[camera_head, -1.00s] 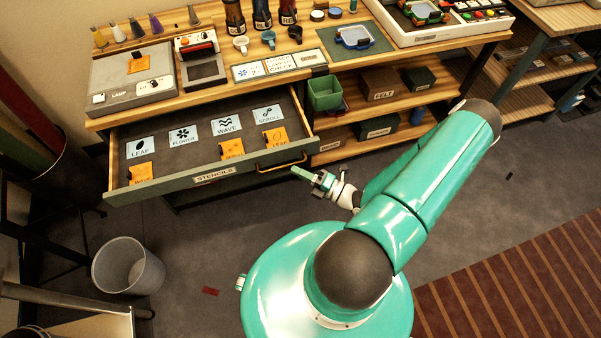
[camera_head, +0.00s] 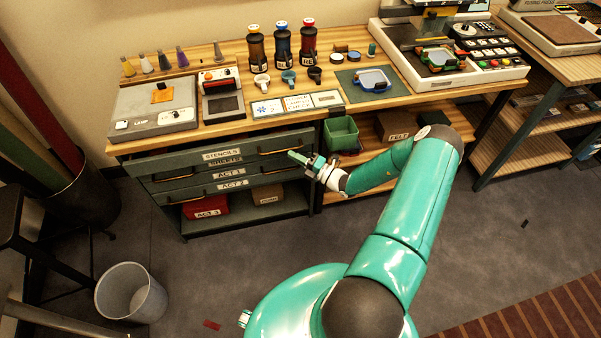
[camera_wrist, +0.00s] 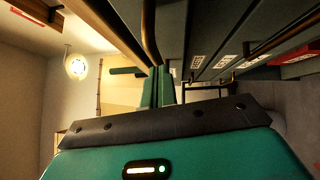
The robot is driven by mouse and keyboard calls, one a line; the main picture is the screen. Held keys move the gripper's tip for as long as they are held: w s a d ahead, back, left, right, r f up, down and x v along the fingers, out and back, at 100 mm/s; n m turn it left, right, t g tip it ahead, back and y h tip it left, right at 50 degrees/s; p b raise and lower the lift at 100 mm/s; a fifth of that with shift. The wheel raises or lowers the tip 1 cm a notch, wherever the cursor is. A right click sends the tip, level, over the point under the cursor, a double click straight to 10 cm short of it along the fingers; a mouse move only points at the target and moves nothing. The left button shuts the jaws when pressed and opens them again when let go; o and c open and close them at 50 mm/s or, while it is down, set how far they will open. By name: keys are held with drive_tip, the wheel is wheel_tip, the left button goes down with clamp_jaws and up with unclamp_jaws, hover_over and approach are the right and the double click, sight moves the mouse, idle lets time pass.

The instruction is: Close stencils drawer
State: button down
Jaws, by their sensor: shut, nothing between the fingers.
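The stencils drawer (camera_head: 205,157) is the top drawer under the left worktable, with a white label and a brass handle (camera_head: 285,148) on its right part. A small gap may be left; I cannot tell. My gripper (camera_head: 297,158) is shut and empty, with its tips at the right end of the drawer front by the handle. In the wrist view the shut fingers (camera_wrist: 157,88) point toward the drawer fronts and a handle (camera_wrist: 150,32); contact is unclear.
Below are the sheets and act 1 drawers (camera_head: 232,184) and an open shelf with a red box (camera_head: 206,207). A green bin (camera_head: 341,133) stands on the shelf to the right. A waste basket (camera_head: 131,293) stands on the floor at left.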

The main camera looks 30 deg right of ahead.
sight(293, 148)
drive_tip(key=w, duration=0.1)
drive_tip(key=w+d, duration=0.1)
drive_tip(key=w, duration=0.1)
drive_tip(key=shift+w+d+r, duration=0.1)
drive_tip(key=shift+w, duration=0.3)
